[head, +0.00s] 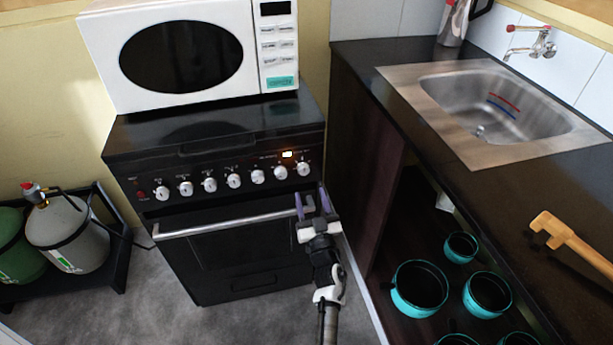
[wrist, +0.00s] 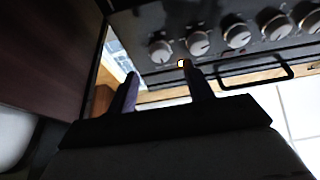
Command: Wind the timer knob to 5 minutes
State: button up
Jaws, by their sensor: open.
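The black stove (head: 225,150) has a row of several white knobs on its front panel. In the wrist view, where the panel appears upside down, this end knob (wrist: 160,51) is at the left of the row. My gripper (head: 312,203) is open and empty, in front of the oven's right side and below the end knob in the picture. In the wrist view the fingers (wrist: 160,75) point toward the panel, apart from the knob.
The oven handle (head: 225,217) runs across close to my gripper's left finger. A white microwave (head: 190,50) stands on the stove. A dark counter (head: 440,140) with a sink is on the right, with teal pots (head: 420,288) below. Gas cylinders (head: 70,235) stand at the left.

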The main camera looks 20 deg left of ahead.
aim_at(305, 174)
jog(key=x, duration=0.6)
jog(key=shift+w+a, duration=0.2)
jog(key=shift+w, duration=0.1)
jog(key=c, duration=1)
jog(key=shift+o, duration=0.2)
jog(key=shift+n, duration=0.3)
dwell(0.8)
jog(key=o, duration=1)
jog(key=shift+c, duration=0.2)
jog(key=v, duration=1.3)
jog(key=shift+s+d+b, duration=0.3)
jog(key=shift+d+b, duration=0.05)
